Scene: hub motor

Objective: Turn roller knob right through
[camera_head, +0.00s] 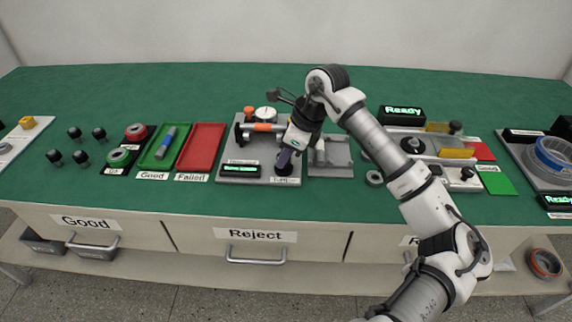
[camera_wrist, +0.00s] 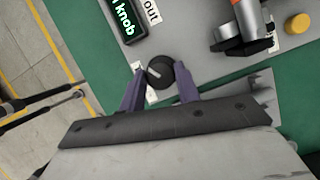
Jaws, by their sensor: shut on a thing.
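The roller knob (camera_wrist: 160,73) is a round black knob with a pale pointer line, on the front right part of the grey test plate. My gripper (camera_wrist: 158,88) is shut on it, one finger on each side, as the wrist view shows. In the head view my gripper (camera_head: 286,160) reaches down over the same knob (camera_head: 284,168), which it partly hides. A dark display (camera_wrist: 124,18) with green lettering ending in "knob" stands beside the knob in the wrist view. The display also shows in the head view (camera_head: 240,170), with its text too small to read.
On the same plate lies an orange and metal roller part (camera_head: 263,127) near a dial gauge (camera_head: 265,114). A green tray (camera_head: 143,163) and a red tray (camera_head: 205,142) lie to the left. A grey fixture (camera_head: 342,170) stands close on the right.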

